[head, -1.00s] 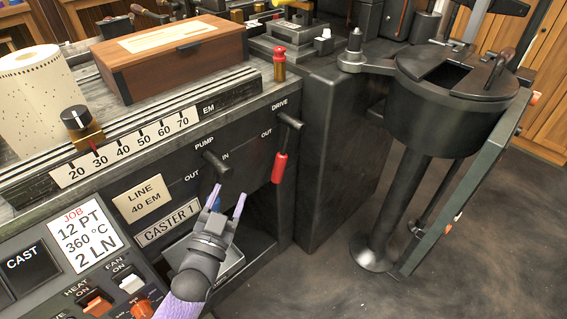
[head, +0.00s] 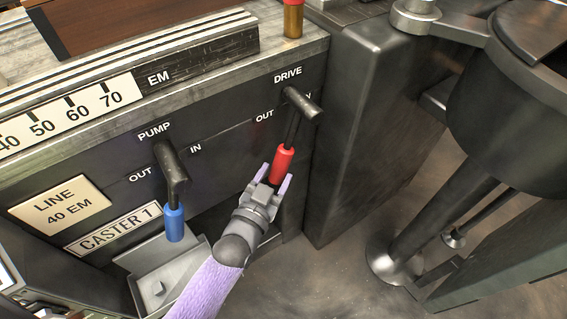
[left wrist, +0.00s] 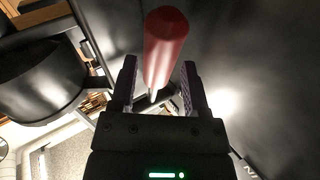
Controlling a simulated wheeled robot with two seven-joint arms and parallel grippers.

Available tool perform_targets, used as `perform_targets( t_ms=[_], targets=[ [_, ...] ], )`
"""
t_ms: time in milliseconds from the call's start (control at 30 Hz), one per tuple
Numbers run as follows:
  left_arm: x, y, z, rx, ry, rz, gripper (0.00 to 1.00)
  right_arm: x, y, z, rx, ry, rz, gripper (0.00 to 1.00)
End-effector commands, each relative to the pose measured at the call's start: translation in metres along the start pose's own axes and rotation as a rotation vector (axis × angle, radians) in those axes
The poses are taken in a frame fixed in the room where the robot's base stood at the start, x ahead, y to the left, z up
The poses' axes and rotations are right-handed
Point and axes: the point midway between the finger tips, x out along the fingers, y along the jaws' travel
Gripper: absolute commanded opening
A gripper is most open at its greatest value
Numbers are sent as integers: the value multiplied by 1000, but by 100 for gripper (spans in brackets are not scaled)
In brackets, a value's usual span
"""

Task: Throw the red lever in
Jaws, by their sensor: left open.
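The red lever (head: 283,164) hangs down from its dark pivot under the DRIVE label on the black machine front. Its red grip leans slightly to the lower left, between the OUT and IN marks, with IN partly hidden by the pivot. My left gripper (head: 272,182) is open at the lower end of the red grip, its fingers on either side. In the left wrist view the red grip (left wrist: 165,45) stands between the open fingertips (left wrist: 158,80); I cannot tell whether they touch it. My right gripper is not in view.
The blue PUMP lever (head: 174,222) hangs to the left, beside my left arm. A grey tray (head: 160,270) sits below it. A dark round pot (head: 510,110) on a stand is at the right. A brass, red-topped piece (head: 293,18) stands on the ledge above.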

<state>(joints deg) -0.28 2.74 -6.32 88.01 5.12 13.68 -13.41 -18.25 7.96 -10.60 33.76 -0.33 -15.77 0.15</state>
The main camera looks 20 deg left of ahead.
Motion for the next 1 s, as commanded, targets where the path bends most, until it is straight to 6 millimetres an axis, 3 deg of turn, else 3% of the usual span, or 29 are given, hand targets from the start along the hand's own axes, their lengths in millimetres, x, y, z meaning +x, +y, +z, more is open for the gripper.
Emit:
perform_targets(
  t_ms=[200,533,567,833,1000],
  targets=[
    [29,0,3,0,-1,0,60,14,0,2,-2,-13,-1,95],
    [35,0,0,1,-1,0,60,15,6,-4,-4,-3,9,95],
    [35,0,0,1,-1,0,58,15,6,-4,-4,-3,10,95],
    [35,0,0,1,-1,0,0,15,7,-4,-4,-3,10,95],
    [35,0,0,1,-1,0,0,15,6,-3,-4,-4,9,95]
  ],
)
